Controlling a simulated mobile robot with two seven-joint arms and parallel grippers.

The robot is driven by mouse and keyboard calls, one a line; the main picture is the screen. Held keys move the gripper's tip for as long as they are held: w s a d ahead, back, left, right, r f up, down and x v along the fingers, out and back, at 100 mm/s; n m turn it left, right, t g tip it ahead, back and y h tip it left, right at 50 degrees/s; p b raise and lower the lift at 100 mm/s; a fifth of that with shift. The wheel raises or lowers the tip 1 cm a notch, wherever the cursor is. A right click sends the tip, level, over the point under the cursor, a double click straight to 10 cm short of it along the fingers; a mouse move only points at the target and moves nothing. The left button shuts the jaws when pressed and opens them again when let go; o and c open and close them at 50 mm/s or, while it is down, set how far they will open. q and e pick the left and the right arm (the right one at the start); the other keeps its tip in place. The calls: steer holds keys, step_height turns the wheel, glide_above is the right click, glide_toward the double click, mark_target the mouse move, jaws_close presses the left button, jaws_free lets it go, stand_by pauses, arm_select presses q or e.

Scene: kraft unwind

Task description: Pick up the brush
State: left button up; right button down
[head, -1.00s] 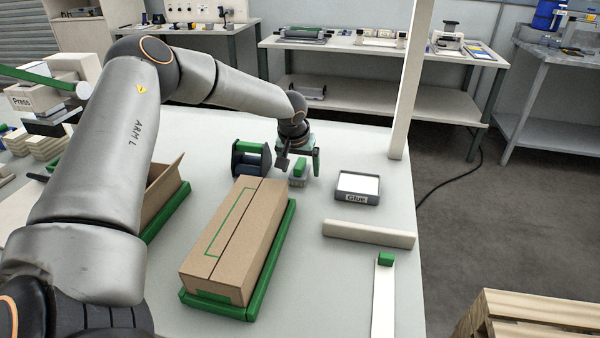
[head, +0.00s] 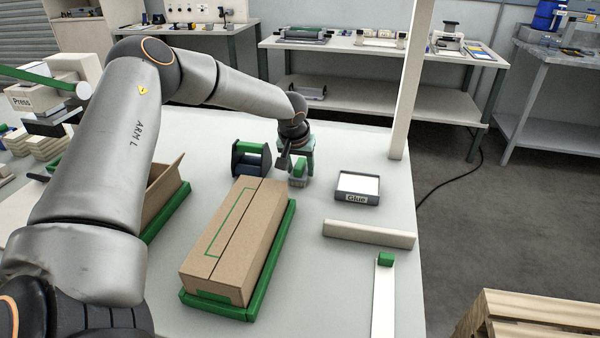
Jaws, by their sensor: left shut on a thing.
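The brush's lower part appears to rest on the table still. The gripper partly hides the top of the brush. My right gripper is not in view.
The closed cardboard box (head: 235,235) lies on a green frame (head: 280,245) in front. A dark and green holder (head: 250,158) stands left of the brush. A glue tray (head: 358,186) and a pale bar (head: 368,234) are to the right. A white post (head: 410,85) rises at the table's right edge.

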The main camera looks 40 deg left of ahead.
mark_target(301, 161)
arm_select(q)
jaws_close()
steer(key=shift+r, duration=0.1)
steer(key=shift+r, duration=0.4)
step_height(301, 161, up, 2)
steer(key=shift+w+r, duration=0.1)
steer(key=shift+r, duration=0.05)
steer(key=shift+s+d+r+p, duration=0.15)
steer(key=shift+s+d+r, duration=0.45)
steer(key=shift+s+r, duration=1.4)
steer(key=shift+s+d+r+p, duration=0.2)
steer(key=shift+s+d+r, duration=0.75)
steer(key=shift+s, duration=1.6)
steer(key=shift+s+d+r+p, duration=0.15)
steer(key=shift+s+d+r, duration=0.15)
steer(key=shift+s+r, duration=1.85)
steer(key=shift+s+f, duration=0.15)
steer(key=shift+f, duration=0.05)
